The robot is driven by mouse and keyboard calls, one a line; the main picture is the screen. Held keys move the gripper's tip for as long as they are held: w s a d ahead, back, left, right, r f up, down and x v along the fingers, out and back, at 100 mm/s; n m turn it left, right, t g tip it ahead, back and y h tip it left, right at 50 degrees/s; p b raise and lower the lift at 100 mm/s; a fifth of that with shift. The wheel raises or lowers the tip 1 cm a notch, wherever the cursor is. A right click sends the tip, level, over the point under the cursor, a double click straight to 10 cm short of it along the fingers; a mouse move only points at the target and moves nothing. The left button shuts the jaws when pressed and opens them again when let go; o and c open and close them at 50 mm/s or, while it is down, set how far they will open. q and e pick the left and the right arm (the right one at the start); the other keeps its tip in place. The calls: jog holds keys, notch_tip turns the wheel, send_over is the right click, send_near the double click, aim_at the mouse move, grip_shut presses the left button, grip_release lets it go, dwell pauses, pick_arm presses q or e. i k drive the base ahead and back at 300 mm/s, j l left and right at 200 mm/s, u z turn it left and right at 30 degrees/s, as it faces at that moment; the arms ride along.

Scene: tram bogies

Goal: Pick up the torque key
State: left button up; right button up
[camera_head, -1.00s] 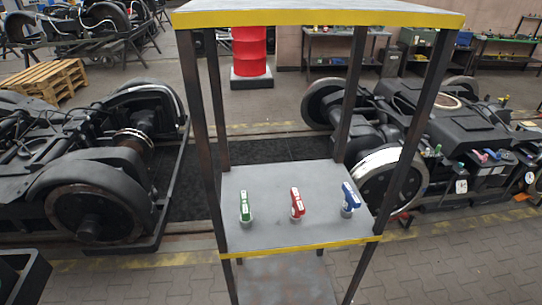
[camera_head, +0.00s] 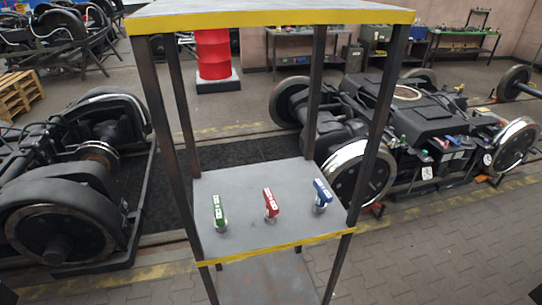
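Three upright keys with coloured handles stand in a row on the middle shelf (camera_head: 245,241) of a metal rack. The green key (camera_head: 219,210) is on the left, the red key (camera_head: 270,203) in the middle and the blue key (camera_head: 321,192) on the right. Each has a greyish round base. I cannot tell which one is the torque key. Neither of my grippers is in view.
The rack's dark posts (camera_head: 364,150) and yellow-edged top shelf (camera_head: 270,17) frame the keys. Bogies stand at the left (camera_head: 62,200) and right (camera_head: 425,115). A red barrel (camera_head: 213,55) is behind. Paved floor (camera_head: 430,250) is clear at the front right.

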aim_at(272, 212)
jog(key=u, duration=4)
jog(key=z, duration=4)
jog(key=i+l+z, duration=0.25)
jog(key=i, duration=0.35)
jog(key=j, duration=0.1)
